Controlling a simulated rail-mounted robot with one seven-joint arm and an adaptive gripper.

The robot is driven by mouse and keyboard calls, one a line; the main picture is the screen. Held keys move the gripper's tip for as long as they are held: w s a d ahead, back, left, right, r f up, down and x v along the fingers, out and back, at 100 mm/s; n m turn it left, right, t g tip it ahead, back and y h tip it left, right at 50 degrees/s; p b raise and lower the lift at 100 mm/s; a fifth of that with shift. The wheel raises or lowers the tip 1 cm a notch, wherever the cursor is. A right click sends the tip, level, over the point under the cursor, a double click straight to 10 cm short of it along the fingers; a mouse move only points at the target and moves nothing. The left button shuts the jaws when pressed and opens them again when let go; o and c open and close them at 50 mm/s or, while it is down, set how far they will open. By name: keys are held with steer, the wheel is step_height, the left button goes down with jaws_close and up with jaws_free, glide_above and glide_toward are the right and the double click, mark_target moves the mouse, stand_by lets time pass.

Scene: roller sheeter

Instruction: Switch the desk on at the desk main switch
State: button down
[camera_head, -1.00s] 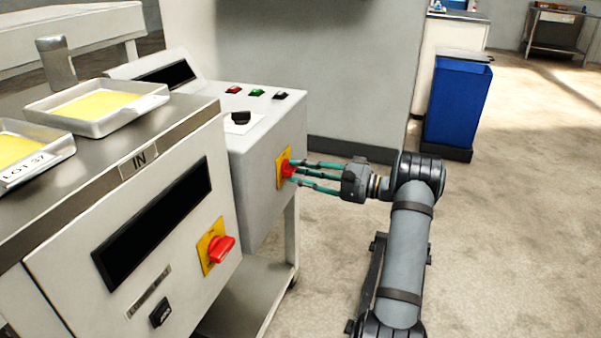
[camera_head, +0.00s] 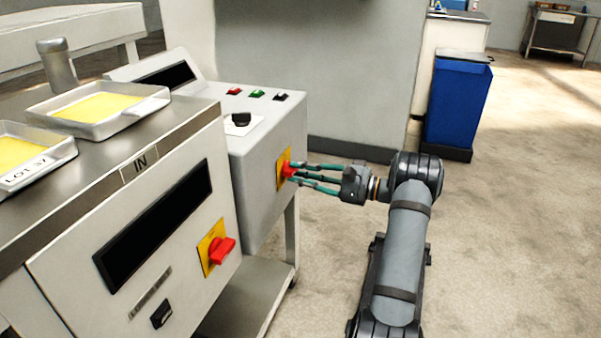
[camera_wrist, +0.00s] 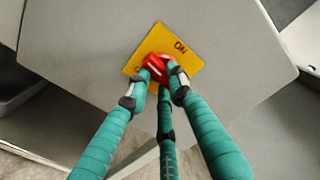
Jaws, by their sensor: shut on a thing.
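A red rotary switch knob (camera_head: 288,171) sits on a yellow plate (camera_head: 283,158) on the right side face of the grey control desk (camera_head: 262,168). The wrist view shows the red knob (camera_wrist: 155,66) close up on its yellow plate (camera_wrist: 187,42), with "ON" printed at the upper right and partly hidden lettering at the lower left. My gripper (camera_head: 296,172) has three teal fingers closed on the knob, reaching in from the right. In the wrist view, the fingertips (camera_wrist: 157,80) touch the knob and partly cover it. I cannot tell exactly where the knob points.
A second red switch (camera_head: 222,250) on a yellow plate is on the front cabinet. The desk top has small push buttons (camera_head: 257,94) and a black knob (camera_head: 241,118). Trays (camera_head: 150,104) with yellow sheets stand at left. A blue bin (camera_head: 458,105) stands behind; floor at right is clear.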

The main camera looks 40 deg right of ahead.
steer(key=m+p, duration=0.1)
steer(key=m, duration=0.1)
steer(key=m+p, duration=0.1)
steer(key=m, duration=0.1)
steer(key=shift+r+m, duration=0.2)
steer(key=shift+m, duration=0.1)
steer(key=m+p, duration=0.2)
steer(key=m, duration=0.1)
steer(key=shift+s+a+m+p, duration=0.1)
steer(key=shift+s+m+p, duration=0.05)
steer(key=shift+m+p, duration=0.2)
steer(key=m+p, duration=0.3)
steer(key=m, duration=0.2)
steer(key=shift+r+p, duration=0.1)
steer(key=shift+p, duration=0.2)
steer(key=shift+m+p, duration=0.75)
steer(key=shift+m, duration=0.8)
steer(key=c, duration=1.5)
jaws_free()
steer(key=shift+c, duration=0.2)
steer(key=v, duration=1.2)
